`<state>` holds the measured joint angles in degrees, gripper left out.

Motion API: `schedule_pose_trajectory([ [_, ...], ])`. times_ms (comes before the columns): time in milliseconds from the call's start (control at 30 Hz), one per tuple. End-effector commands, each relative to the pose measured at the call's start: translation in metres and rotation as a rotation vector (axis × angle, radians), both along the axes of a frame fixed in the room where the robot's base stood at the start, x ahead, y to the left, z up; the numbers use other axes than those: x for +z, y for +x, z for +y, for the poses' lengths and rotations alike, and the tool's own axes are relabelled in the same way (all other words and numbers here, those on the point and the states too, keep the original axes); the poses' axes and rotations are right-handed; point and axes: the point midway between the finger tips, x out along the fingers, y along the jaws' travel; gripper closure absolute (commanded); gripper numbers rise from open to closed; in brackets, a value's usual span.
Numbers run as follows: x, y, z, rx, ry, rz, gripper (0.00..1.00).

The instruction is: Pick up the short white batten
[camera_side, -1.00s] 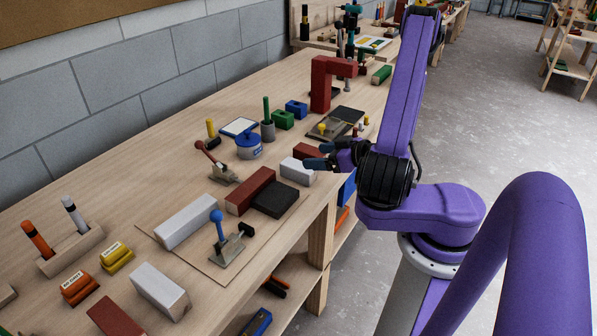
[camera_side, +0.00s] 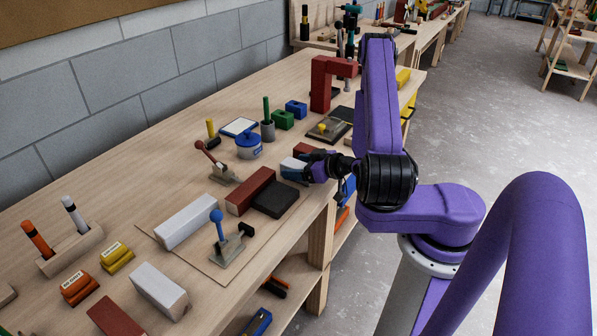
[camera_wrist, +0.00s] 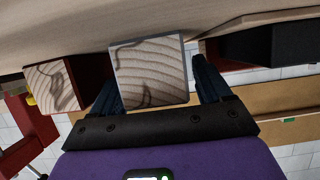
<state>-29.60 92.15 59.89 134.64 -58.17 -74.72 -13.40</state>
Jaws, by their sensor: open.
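The short white batten (camera_side: 290,166) lies near the bench's front edge, partly hidden by my gripper (camera_side: 304,167). In the wrist view the end face of the batten (camera_wrist: 150,72) shows pale wood grain between my two dark blue fingers. My gripper (camera_wrist: 156,84) is open, with one finger on each side of the batten. A small gap shows at the right finger; I cannot tell whether the left one touches.
A red batten (camera_wrist: 55,88) lies close on one side, and a black block (camera_side: 274,199) with a dark red batten (camera_side: 250,190) on the other. A long white batten (camera_side: 186,220) and a blue-knobbed clamp (camera_side: 224,245) stand further left.

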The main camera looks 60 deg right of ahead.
Motion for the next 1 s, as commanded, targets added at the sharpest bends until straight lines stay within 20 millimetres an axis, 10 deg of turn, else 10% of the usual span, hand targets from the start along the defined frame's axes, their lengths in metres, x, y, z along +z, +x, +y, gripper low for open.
schedule_pose_trajectory([
  [267,-0.001,0.002,0.0,0.0,0.001,0.0,0.22],
  [467,-0.001,0.002,0.0,0.0,0.001,0.0,0.8],
  [1000,0.011,0.003,-0.001,-0.001,-0.001,-0.002,0.8],
])
